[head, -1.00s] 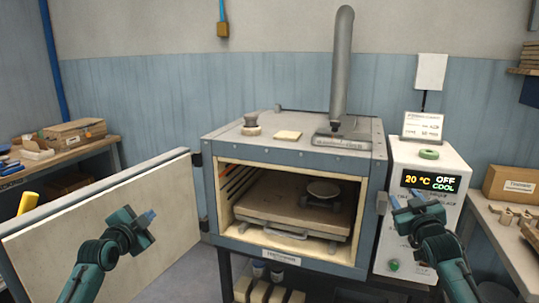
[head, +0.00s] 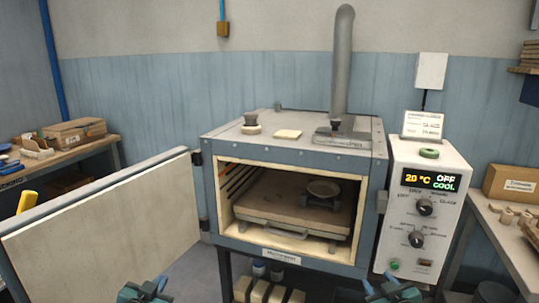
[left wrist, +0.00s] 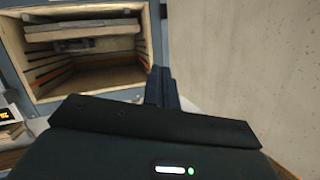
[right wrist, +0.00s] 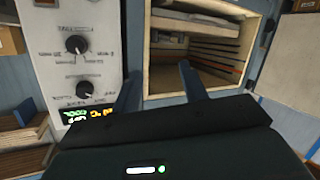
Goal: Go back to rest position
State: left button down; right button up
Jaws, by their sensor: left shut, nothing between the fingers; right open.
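My left gripper (head: 147,290) is at the bottom edge of the head view, left of the middle, in front of the dryer. Its fingers (left wrist: 162,88) are together and empty in the left wrist view. My right gripper (head: 391,288) is at the bottom edge, below the control box. Its fingers (right wrist: 158,85) are apart with nothing between them in the right wrist view. Both grippers are clear of the dryer (head: 290,150) and its door, and neither touches anything visible.
The dryer door (head: 110,215) stands wide open at the left. The control box (head: 432,215) reads 20 °C, OFF and COOL. Workbenches stand at left (head: 70,158) and right (head: 505,240).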

jog(key=s+a+f+g+y, duration=0.1)
jog(key=s+a+f, duration=0.2)
jog(key=s, duration=0.6)
jog(key=s+a+f+g+y, duration=0.1)
jog(key=s+a+f, duration=0.3)
jog(key=s, duration=0.6)
jog(key=s+a+f+g, duration=0.2)
jog(key=s+a+f, duration=0.2)
jog(key=s, duration=0.6)
jog(key=shift+s+a+f+m+y, duration=0.15)
jog(key=shift+a+m+y, duration=0.25)
jog(key=shift+a, duration=0.5)
jog(key=shift+c, duration=0.5)
pick_arm(q)
jog(key=s+d+f+g+h, duration=0.1)
jog(key=s+d+f, duration=0.2)
jog(key=s, duration=0.6)
jog(key=s+d+f+g+h, duration=0.1)
jog(key=s+d+f, duration=0.3)
jog(key=s, duration=0.6)
jog(key=s+d+f+g, duration=0.2)
jog(key=s+d+f, duration=0.2)
jog(key=s, duration=0.6)
jog(key=shift+d+f+n+h, duration=0.2)
jog(key=shift+d+n+h, duration=0.15)
jog(key=shift+d, duration=0.65)
pick_arm(e)
jog(key=shift+d, duration=0.1)
jog(key=shift+c, duration=0.2)
